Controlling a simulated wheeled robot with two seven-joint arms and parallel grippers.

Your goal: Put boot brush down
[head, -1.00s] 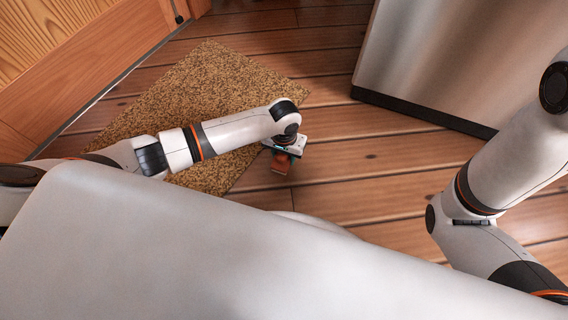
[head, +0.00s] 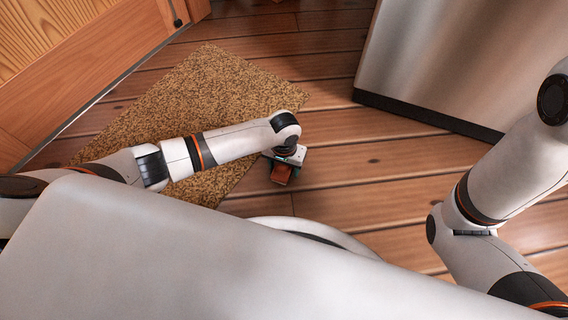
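The boot brush (head: 281,174) is a small orange-brown block at the end of my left arm. My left gripper (head: 286,161) points down over the plank floor, just beyond the mat's right edge. It appears shut on the boot brush; the fingers are mostly hidden by the wrist, and I cannot tell whether the brush touches the floor. My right arm is at the right edge, and its gripper is out of view.
A speckled brown mat (head: 213,88) lies on the plank floor (head: 375,168) under my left forearm. A wooden door (head: 60,50) is at upper left. A large metallic cabinet (head: 455,60) stands at upper right. Open floor lies between mat and cabinet.

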